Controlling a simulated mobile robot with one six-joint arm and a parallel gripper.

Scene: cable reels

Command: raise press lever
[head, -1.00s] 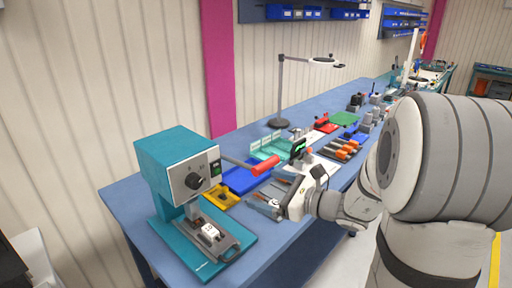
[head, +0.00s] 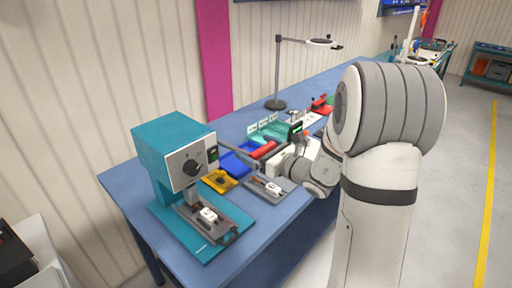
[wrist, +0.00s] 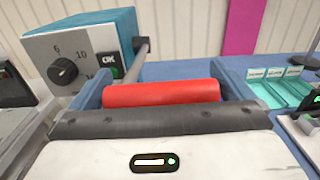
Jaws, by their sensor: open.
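The teal bench press (head: 172,150) stands at the near left end of the blue bench. Its lever rod sticks out to the right and ends in a red grip (head: 263,150). In the wrist view the red lever grip (wrist: 162,94) lies crosswise between the two blue-grey fingers of my gripper (wrist: 165,88), with the rod (wrist: 139,60) running back to the press. My gripper (head: 277,158) is open around the grip. Contact with it cannot be told. A white part (head: 208,215) sits in a grey fixture under the press ram.
A yellow fixture (head: 219,180) and a grey tray with a white part (head: 270,187) lie right of the press. Blue and green bins (wrist: 290,87) stand behind. A lamp (head: 277,75) stands farther back. The bench front edge is close by.

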